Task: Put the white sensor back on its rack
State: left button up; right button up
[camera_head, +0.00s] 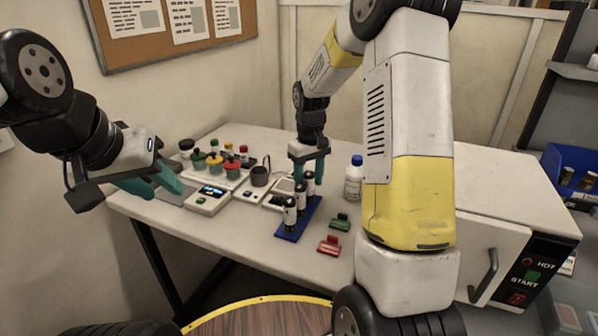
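A blue rack (291,234) lies near the table's front edge. Dark cylinders with white bands stand in a row on it: a front one (290,216), a middle one (301,197) and a rear one (310,184). I cannot tell which, if any, is the white sensor. My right gripper (309,174) points down at the rack's far end, its teal fingers apart on either side of the rear cylinder's top. I cannot tell whether they touch it. My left gripper (160,186) is at the table's left edge, its teal fingers apart with nothing visible between them.
A white device with a display (208,200), a grey cup (260,176) and several coloured-capped jars (232,169) stand left of the rack. Green (340,221) and red (329,245) clips and a white bottle (353,178) are to its right. A white oven (500,235) stands at the right.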

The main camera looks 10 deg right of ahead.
jog(key=shift+r, duration=0.15)
notch_tip(320, 180, up, 12)
jog(key=shift+f, duration=0.1)
jog(key=s+a+r+m+t+y, duration=0.1)
jog(key=s+r+m+t, duration=0.1)
jog(key=s, duration=1)
jog(key=s+a+r+m+t+y, duration=0.1)
jog(key=s+r+t, duration=0.3)
jog(key=s, duration=0.8)
jog(key=shift+s+r+m, duration=0.2)
jog(key=shift+r+m, duration=0.2)
jog(key=shift+r, duration=0.1)
jog(key=shift+a, duration=0.1)
